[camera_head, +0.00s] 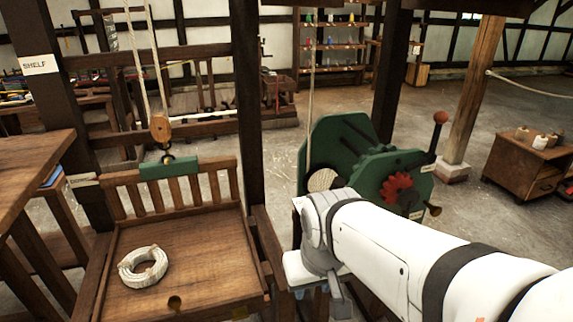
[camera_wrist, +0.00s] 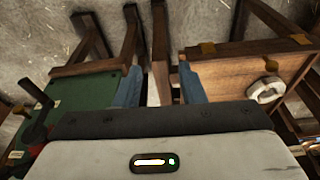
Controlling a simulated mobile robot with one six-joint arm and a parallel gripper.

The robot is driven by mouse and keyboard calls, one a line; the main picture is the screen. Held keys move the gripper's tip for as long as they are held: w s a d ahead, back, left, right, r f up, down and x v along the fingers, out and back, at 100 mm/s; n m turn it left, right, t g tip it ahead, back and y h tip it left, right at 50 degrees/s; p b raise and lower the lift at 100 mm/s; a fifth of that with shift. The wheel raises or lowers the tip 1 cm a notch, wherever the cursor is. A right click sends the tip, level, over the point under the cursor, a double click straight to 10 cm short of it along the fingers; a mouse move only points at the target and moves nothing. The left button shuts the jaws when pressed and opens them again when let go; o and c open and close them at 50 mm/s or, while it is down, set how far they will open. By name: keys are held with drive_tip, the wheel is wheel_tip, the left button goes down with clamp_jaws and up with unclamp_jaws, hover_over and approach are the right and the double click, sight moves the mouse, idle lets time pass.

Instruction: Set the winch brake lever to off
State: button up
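The green winch (camera_head: 350,145) stands right of centre in the head view, with a red toothed wheel (camera_head: 397,187) on its near side. Its lever (camera_head: 436,138) is a dark rod with a red-brown knob, standing nearly upright at the upper label plate (camera_head: 428,168). A second plate sits lower; I cannot read either. My gripper (camera_wrist: 160,88) is open and empty, with its blue fingers apart. It is left of the lever and apart from it, between winch and platform. My arm hides the winch's lower part. The winch's green body (camera_wrist: 85,105) also shows at left in the wrist view.
A wooden platform (camera_head: 185,297) with a coil of rope (camera_head: 143,267) is at left, under a hanging pulley block (camera_head: 160,128). A dark post (camera_head: 246,100) stands between platform and winch. A low cabinet (camera_head: 522,170) is at right, with open floor before it.

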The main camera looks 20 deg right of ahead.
drive_tip(key=shift+o, duration=1.1)
drive_tip(key=shift+w+d, duration=0.1)
drive_tip(key=shift+w, duration=0.1)
drive_tip(key=shift+o, duration=0.6)
drive_tip(key=w+d+f+t+h, duration=0.1)
drive_tip(key=w+d+t+h, duration=0.1)
drive_tip(key=w+d+t, duration=0.3)
drive_tip(key=w+d, duration=0.4)
drive_tip(key=w, duration=0.4)
drive_tip(key=shift+d+p, duration=0.3)
drive_tip(key=shift+d, duration=0.05)
drive_tip(key=w+d+r+n+t+y+p, duration=0.1)
drive_tip(key=w+d+n+t+y, duration=0.2)
drive_tip(key=w+d+t+y, duration=0.5)
drive_tip(key=w+a+h, duration=0.1)
drive_tip(key=w, duration=0.1)
drive_tip(key=w+a+t+p, duration=0.1)
drive_tip(key=w, duration=0.1)
drive_tip(key=w+a+t+h, duration=0.1)
drive_tip(key=w, duration=0.1)
drive_tip(key=shift+r+h+p, duration=0.2)
drive_tip(key=shift+h+p, duration=0.1)
drive_tip(key=shift+c, duration=0.4)
clamp_jaws()
